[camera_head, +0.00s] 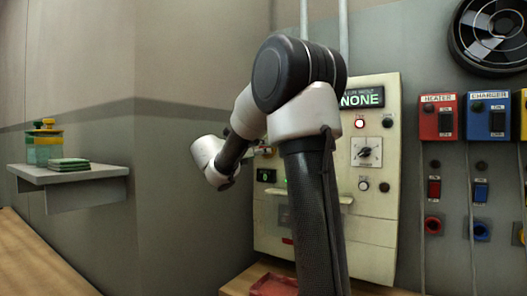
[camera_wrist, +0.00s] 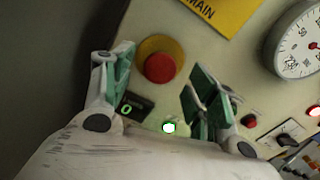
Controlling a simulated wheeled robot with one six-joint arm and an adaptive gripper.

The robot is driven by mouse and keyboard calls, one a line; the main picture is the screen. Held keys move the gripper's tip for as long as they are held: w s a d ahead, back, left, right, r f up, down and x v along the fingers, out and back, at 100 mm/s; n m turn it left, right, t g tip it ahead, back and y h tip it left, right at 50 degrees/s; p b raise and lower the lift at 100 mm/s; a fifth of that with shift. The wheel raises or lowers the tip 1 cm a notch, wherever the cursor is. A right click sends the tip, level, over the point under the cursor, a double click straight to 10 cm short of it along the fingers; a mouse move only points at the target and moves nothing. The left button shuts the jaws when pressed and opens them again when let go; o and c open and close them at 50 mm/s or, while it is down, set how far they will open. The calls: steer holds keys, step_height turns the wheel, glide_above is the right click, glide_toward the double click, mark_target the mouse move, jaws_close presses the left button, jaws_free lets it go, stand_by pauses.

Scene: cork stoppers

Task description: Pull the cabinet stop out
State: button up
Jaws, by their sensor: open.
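The cabinet stop (camera_wrist: 159,68) is a red mushroom button on a round yellow plate (camera_wrist: 152,46), set in the pale cabinet front. In the wrist view my gripper (camera_wrist: 158,80) is open, with one green-padded finger left of the button and the other to its right. The button lies between them in the picture; no touch is visible and I cannot tell the remaining distance. In the head view my arm hides the stop and my gripper. The cabinet (camera_head: 376,233) stands behind my arm.
Below the stop are a small display (camera_wrist: 134,106) reading 0 and a lit green lamp (camera_wrist: 169,127). A yellow MAIN label (camera_wrist: 225,10) and a dial (camera_wrist: 297,42) are above and right. A shelf (camera_head: 70,173) with bottles is at left. Heater (camera_head: 438,117) and charger (camera_head: 487,117) boxes are at right.

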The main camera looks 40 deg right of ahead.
steer(key=x, duration=0.4)
steer(key=shift+d, duration=0.1)
